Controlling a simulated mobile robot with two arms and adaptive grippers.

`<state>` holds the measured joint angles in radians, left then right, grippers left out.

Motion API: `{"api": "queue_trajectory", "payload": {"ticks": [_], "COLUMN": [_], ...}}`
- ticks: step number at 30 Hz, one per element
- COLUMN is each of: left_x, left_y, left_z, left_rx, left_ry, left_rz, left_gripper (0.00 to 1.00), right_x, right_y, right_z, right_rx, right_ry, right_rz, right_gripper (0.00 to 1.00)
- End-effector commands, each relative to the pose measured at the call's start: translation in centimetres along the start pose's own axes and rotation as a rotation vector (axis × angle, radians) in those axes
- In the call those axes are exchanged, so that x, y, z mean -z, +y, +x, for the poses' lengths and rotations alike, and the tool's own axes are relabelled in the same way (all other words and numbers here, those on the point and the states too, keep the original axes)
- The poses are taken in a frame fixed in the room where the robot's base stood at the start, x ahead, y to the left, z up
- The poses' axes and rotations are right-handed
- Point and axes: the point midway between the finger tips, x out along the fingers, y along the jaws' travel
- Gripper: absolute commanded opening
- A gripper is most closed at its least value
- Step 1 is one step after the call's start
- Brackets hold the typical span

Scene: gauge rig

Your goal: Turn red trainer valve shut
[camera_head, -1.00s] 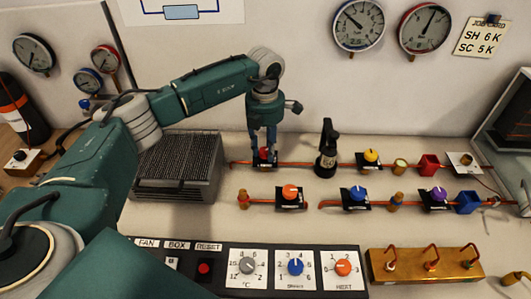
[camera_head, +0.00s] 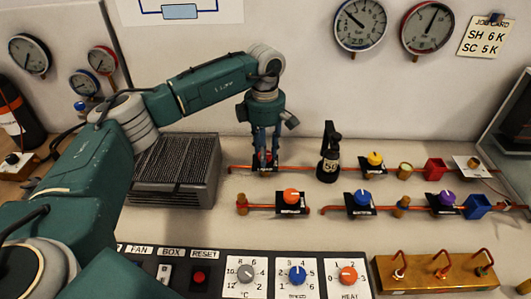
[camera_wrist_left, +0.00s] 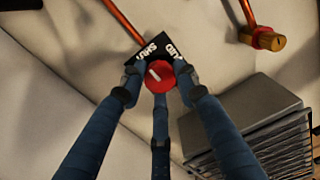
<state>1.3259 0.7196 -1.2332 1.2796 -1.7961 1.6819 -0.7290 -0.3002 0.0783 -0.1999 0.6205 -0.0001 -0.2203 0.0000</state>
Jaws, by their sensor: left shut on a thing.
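The red trainer valve (camera_head: 265,158) sits at the left end of the back copper pipe, mostly hidden by my fingers in the head view. In the left wrist view its round red knob (camera_wrist_left: 159,76) shows with a pale pointer line, over a black plate (camera_wrist_left: 152,47) lettered "SHUT" and another partly covered word. My left gripper (camera_head: 265,153) comes down on it from above. In the wrist view the fingers (camera_wrist_left: 160,88) close around the knob from several sides. My right gripper is not in view.
A dark finned box (camera_head: 175,172) stands left of the valve. A black bottle (camera_head: 328,155) stands close to its right on the back row. Orange (camera_head: 291,196), blue (camera_head: 362,198), purple (camera_head: 446,198) and yellow (camera_head: 375,159) valves stand nearby. A control panel (camera_head: 225,272) lies in front.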

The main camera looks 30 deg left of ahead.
Motion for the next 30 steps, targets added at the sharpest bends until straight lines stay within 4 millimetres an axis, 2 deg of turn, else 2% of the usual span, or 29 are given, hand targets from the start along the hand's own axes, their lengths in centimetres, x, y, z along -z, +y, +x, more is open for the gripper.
{"api": "queue_trajectory", "payload": {"ticks": [19,20,22,30], "left_x": [0.45,0.45,0.42,0.19], "left_y": [0.0,0.0,0.02,0.05], "left_z": [0.11,0.11,0.1,0.0], "left_rx": [0.003,0.003,0.002,0.0], "left_ry": [0.01,0.01,0.009,0.004], "left_rz": [0.046,0.046,0.046,0.047], "left_gripper": [0.04,0.34,0.48,0.5], "right_x": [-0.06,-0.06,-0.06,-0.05], "right_y": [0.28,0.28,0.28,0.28], "right_z": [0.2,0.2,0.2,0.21], "right_rx": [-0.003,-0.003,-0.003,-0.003], "right_ry": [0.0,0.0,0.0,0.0], "right_rz": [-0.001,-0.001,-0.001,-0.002], "right_gripper": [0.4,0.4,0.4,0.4]}}
